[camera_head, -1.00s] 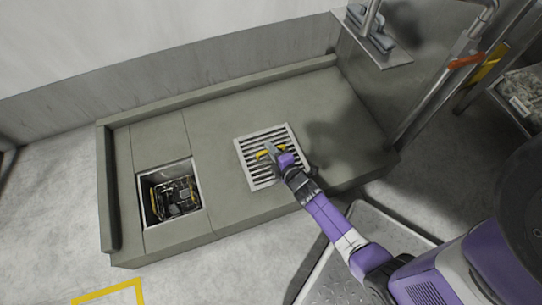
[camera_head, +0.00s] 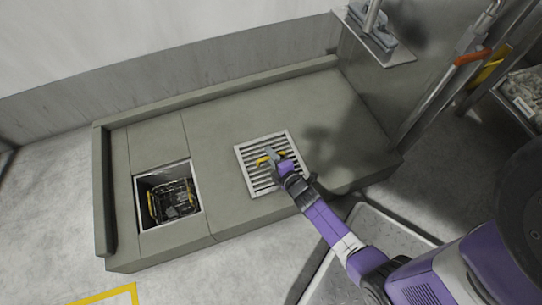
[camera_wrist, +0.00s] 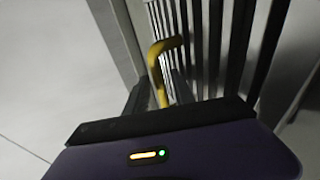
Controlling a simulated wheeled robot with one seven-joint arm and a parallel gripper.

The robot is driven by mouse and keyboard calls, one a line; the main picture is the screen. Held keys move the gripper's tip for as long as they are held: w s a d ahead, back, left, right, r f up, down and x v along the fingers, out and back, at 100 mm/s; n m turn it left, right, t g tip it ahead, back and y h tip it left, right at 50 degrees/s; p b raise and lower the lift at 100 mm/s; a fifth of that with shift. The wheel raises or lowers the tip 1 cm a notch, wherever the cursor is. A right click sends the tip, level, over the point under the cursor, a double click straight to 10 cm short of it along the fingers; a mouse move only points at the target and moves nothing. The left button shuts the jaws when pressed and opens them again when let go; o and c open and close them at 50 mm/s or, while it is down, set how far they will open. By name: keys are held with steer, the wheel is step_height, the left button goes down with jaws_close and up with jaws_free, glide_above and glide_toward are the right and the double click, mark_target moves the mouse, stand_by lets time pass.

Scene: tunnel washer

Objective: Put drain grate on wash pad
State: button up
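The drain grate (camera_head: 254,179) is a pale square frame with dark slots and a yellow handle (camera_head: 263,161). It appears flat over the grey raised wash pad (camera_head: 345,125), right of the square opening. Small height gaps cannot be judged. My gripper (camera_head: 271,157) reaches in from the lower right, with its fingers at the handle. In the wrist view the bent yellow handle (camera_wrist: 155,62) runs between the two dark fingers, with the grate's bars (camera_wrist: 225,45) close beyond. Whether the fingers press on the handle is unclear.
A square drain opening (camera_head: 137,205) in the pad's left part contains a dark basket with yellow parts (camera_head: 172,200). A raised curb (camera_head: 102,190) borders the pad's left and back sides. A metal shelf (camera_head: 375,42) and an orange-handled pipe (camera_head: 470,57) stand at right.

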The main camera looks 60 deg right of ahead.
steer(key=shift+s+a+r+p, duration=0.1)
steer(key=shift+s+p, duration=0.1)
steer(key=shift+p, duration=0.15)
steer(key=p+v, duration=0.4)
steer(key=v, duration=0.7)
steer(key=shift+s+r, duration=0.1)
steer(key=shift+s, duration=0.15)
steer(key=shift+s+a+r, duration=0.2)
steer(key=shift+a, duration=0.15)
steer(key=s+a+r+m+y, duration=0.2)
steer(key=s+a+r+m, duration=0.2)
steer(key=r, duration=0.7)
steer(key=s+a+r+m+t+y, duration=0.1)
steer(key=s+a+r+m, duration=0.3)
steer(key=r, duration=0.7)
steer(key=s+a+r+m+t+y, duration=0.1)
steer(key=s+a+r+m+y, duration=0.2)
steer(key=s+a+r, duration=0.3)
step_height(320, 180, up, 6)
steer(key=shift+a+f+m, duration=0.15)
steer(key=shift+a+m, duration=0.45)
steer(key=shift+m, duration=0.2)
